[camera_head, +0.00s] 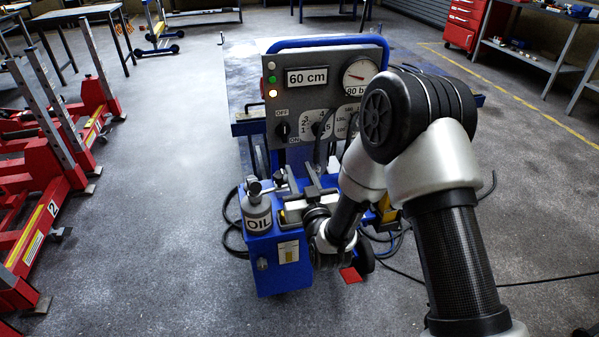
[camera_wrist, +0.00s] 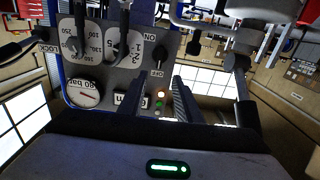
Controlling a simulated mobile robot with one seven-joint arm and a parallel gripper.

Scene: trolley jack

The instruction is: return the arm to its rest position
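My gripper (camera_head: 298,184) is low in front of the grey control panel (camera_head: 330,76), above the blue cart and just right of the oil can. In the wrist view my gripper (camera_wrist: 157,88) shows two dark fingers well apart, with the panel seen upside down between and beyond them. Nothing shows between the fingers. My arm is bent, with its elbow high in front of the panel's right side and hiding part of it. The panel display reads 60 cm and the gauge (camera_head: 360,76) reads about 80 bar. The lowest panel lamp (camera_head: 272,93) is lit.
The grey oil can (camera_head: 257,209) stands on the blue cart (camera_head: 263,275), close to my gripper. Hoses and cables run on the floor to the right. Red jack stands (camera_head: 45,185) are at left, a red tool cabinet (camera_head: 465,22) at back right.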

